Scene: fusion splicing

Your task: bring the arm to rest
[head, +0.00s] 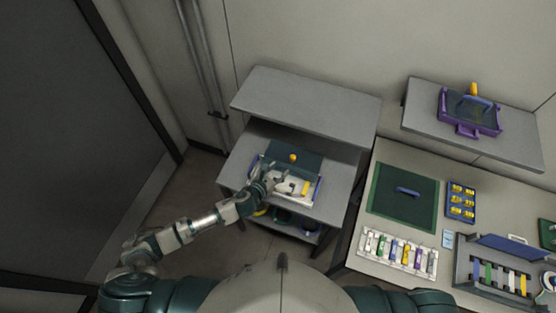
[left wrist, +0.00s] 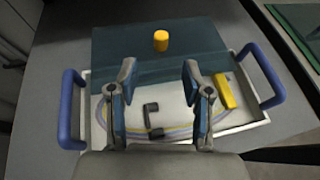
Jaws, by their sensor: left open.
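My left gripper (head: 270,180) is over a white tray with blue handles on the small grey shelf table. In the left wrist view its two fingers (left wrist: 161,100) are apart with nothing held between them. The white tray (left wrist: 255,118) lies below the fingers. It holds a coiled cable (left wrist: 180,133), small dark pieces (left wrist: 151,114) and a yellow block (left wrist: 224,91). A dark teal panel (left wrist: 115,46) with a yellow knob (left wrist: 161,40) lies along the tray's far side. My right gripper is not in view.
A grey upper shelf (head: 310,105) overhangs behind the tray. To the right, a workbench (head: 400,160) carries a green mat (head: 385,200), a blue box of yellow pieces (head: 447,202) and a rack of coloured pieces (head: 385,250). A purple tray (head: 455,130) sits on a wall shelf (head: 530,150).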

